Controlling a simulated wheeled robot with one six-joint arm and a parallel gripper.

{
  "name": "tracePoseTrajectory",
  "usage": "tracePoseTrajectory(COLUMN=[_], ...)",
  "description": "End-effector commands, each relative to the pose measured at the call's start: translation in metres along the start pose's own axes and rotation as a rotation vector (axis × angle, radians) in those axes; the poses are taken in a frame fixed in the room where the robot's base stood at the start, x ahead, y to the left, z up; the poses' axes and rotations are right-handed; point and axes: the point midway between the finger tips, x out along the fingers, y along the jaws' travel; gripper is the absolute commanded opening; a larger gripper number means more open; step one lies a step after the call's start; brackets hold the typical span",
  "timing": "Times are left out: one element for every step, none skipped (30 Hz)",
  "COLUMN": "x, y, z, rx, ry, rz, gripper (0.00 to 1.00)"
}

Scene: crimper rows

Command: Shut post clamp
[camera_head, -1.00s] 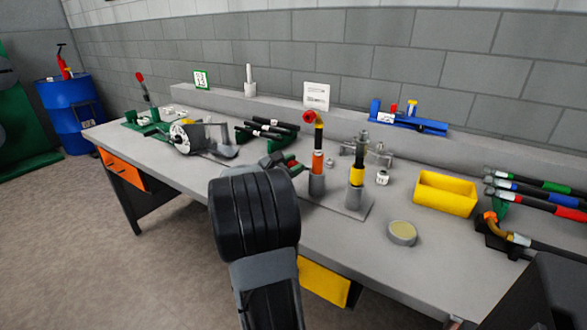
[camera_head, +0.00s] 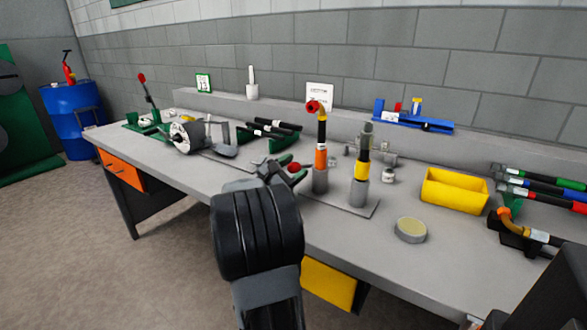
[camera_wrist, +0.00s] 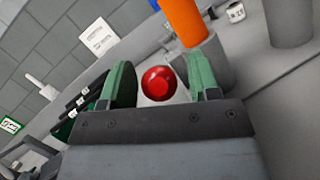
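A post (camera_head: 321,181) with a grey base sleeve holds an orange hose section (camera_head: 320,157) upright, topped by a yellow elbow with a red end. A red round knob (camera_head: 295,168) is just left of this post; in the wrist view the knob (camera_wrist: 159,82) has a whitish surface behind it. I cannot make out the rest of the clamp. My gripper (camera_head: 282,167) reaches in beside the post. In the wrist view its green fingers (camera_wrist: 163,84) are open on either side of the knob, with gaps visible.
A second grey post (camera_head: 360,191) with a yellow and black hose stands right of the first on the same plate. A yellow bin (camera_head: 454,191) and a round tin (camera_head: 410,230) are further right. Dark hoses (camera_head: 270,128) on a green rack lie behind left.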

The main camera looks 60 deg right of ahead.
Motion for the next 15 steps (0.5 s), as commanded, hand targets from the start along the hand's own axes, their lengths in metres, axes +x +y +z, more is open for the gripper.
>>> tracePoseTrajectory(x=[0.000, 0.000, 0.000, 0.000, 0.000, 0.000, -0.001, -0.002, -0.004, -0.006, -0.009, -0.013, -0.018, -0.023, -0.031], y=[0.000, 0.000, 0.001, 0.001, 0.001, 0.001, 0.001, 0.001, 0.001, 0.001, 0.002, 0.002, 0.002, 0.002, 0.002], z=[0.000, 0.000, 0.000, 0.000, 0.000, 0.000, 0.000, 0.000, 0.000, 0.000, 0.000, 0.000, 0.001, 0.001, 0.001], rx=[0.001, 0.001, 0.001, 0.001, 0.001, 0.001, 0.001, 0.001, 0.001, 0.001, 0.001, 0.001, 0.001, 0.002, 0.001], ry=[0.000, 0.000, 0.000, 0.000, 0.000, 0.000, 0.001, 0.001, 0.001, 0.002, 0.003, 0.003, 0.002, 0.003, 0.003], rz=[0.001, 0.001, 0.001, 0.001, 0.001, 0.002, 0.002, 0.002, 0.003, 0.004, 0.004, 0.005, 0.005, 0.005, 0.006], gripper=[0.58, 0.58, 0.58, 0.58, 0.58, 0.58, 0.58, 0.58, 0.58, 0.58, 0.58, 0.58, 0.58, 0.58, 0.58])
